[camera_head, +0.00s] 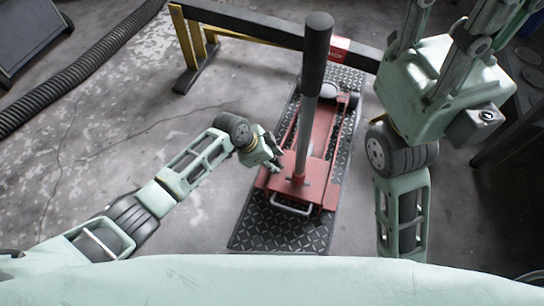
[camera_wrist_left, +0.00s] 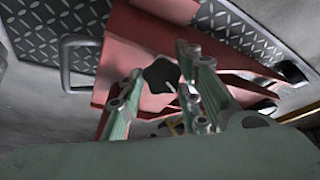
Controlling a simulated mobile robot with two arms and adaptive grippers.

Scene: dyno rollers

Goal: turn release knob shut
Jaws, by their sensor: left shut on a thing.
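A red floor jack (camera_head: 317,172) with an upright handle (camera_head: 317,50), grey below and black on top, stands on a dark diamond-plate mat. The release knob (camera_wrist_left: 161,75) is a small black lobed knob at the jack, between my left fingers in the left wrist view; the gripper hides it in the head view. My left gripper (camera_head: 275,164) is shut on the knob, left of the handle's base; its fingers also show in the left wrist view (camera_wrist_left: 160,90). My right gripper (camera_head: 455,15) is raised at upper right, its fingers spread apart and their tips cut off by the frame.
The diamond-plate mat (camera_head: 255,232) lies under the jack. A metal loop (camera_head: 291,207) sticks out at the jack's near end. A yellow and black stand (camera_head: 190,45) is behind. A black hose (camera_head: 75,75) lies at left.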

